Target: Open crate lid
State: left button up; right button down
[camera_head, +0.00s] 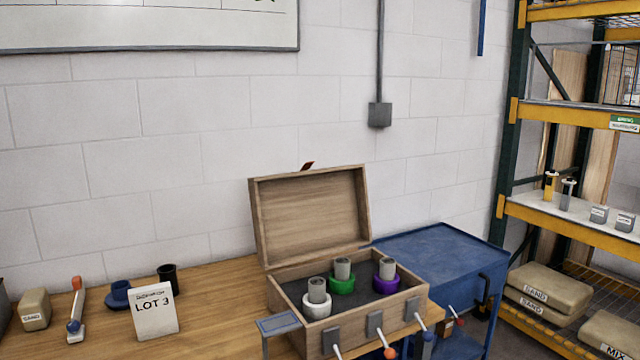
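A wooden crate (292,341) stands on the wooden table, right of the picture's middle. Its lid (312,217) is raised and stands upright at the back, leaning slightly backward, with a small dark reddish tab on its top edge. Inside the crate on a dark lining are grey cylinders with a white ring (316,306), a green ring (342,284) and a purple ring (386,280). Neither of my grippers shows in the head view.
Levers with coloured knobs (389,353) stick out from the crate's front. A "LOT 3" card (155,311), a black cup (168,279), a blue piece (120,295) and a sandbag (35,309) stand on the table (215,290) at left. A blue cabinet (440,250) and shelf rack (570,225) are at right.

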aim_at(305, 214)
jog(key=i+l+z, duration=0.15)
jog(key=i+z, duration=0.45)
jog(key=z, duration=0.2)
jog(key=i+z, duration=0.4)
jog(key=i+l+z, duration=0.2)
jog(key=i+z, duration=0.15)
jog(key=i, duration=0.35)
jog(key=i+z, duration=0.35)
jog(key=i, duration=0.35)
jog(key=i+j+u, duration=0.1)
jog(key=i+u, duration=0.35)
jog(key=i+l+u, duration=0.1)
jog(key=i+u, duration=0.35)
jog(key=i+l+u, duration=0.25)
jog(key=i+u, duration=0.5)
jog(key=u, duration=0.15)
jog(key=i+u, duration=0.3)
jog(key=u, duration=0.15)
jog(key=i+l+u, duration=0.15)
jog(key=i+u, duration=0.15)
jog(key=u, duration=0.2)
